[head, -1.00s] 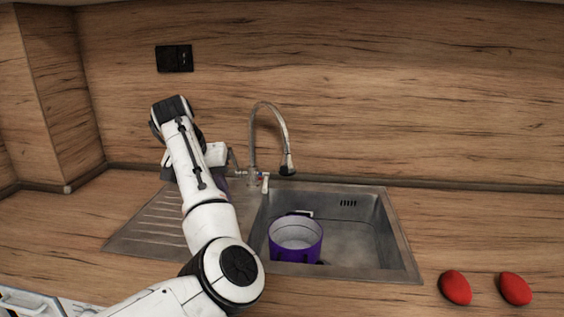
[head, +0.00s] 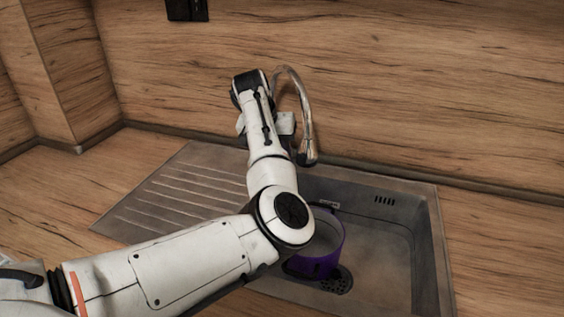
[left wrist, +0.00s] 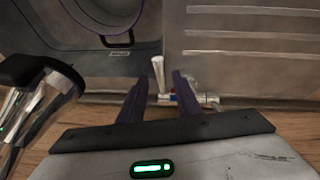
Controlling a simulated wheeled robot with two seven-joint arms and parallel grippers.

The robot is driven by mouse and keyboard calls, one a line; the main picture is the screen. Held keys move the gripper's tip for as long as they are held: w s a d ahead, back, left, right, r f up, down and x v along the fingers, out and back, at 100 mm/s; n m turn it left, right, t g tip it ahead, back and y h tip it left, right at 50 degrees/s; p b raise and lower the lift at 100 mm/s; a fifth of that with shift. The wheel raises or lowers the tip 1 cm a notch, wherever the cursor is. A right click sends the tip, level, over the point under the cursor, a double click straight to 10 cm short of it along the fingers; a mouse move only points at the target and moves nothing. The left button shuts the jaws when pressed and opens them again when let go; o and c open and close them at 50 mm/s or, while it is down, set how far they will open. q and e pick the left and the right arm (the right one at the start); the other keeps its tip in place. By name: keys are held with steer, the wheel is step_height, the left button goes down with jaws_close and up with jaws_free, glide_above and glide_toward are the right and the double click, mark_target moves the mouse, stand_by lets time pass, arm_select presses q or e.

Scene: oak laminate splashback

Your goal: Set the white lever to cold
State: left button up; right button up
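The white lever (left wrist: 158,72) shows in the left wrist view, with small red and blue marks (left wrist: 172,98) near its base. My left gripper (left wrist: 158,80) is open, with one dark finger on each side of the lever in that view. I cannot tell whether either finger touches it. In the head view the lever and my fingers are hidden behind my left arm. The metal faucet spout (head: 303,108) arches beside my wrist, and its dark-tipped end also shows in the left wrist view (left wrist: 62,82). My right gripper is not in view.
A purple pot (head: 322,258) stands in the sink basin (head: 385,245), partly behind my arm. The ribbed drainboard (head: 170,200) lies left of it. A black socket (head: 187,9) is on the wooden splashback (head: 400,70). The counter at right is clear.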

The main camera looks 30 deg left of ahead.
arm_select(q)
steer(key=shift+x, duration=1.6)
steer(key=shift+c, duration=0.5)
jaws_close()
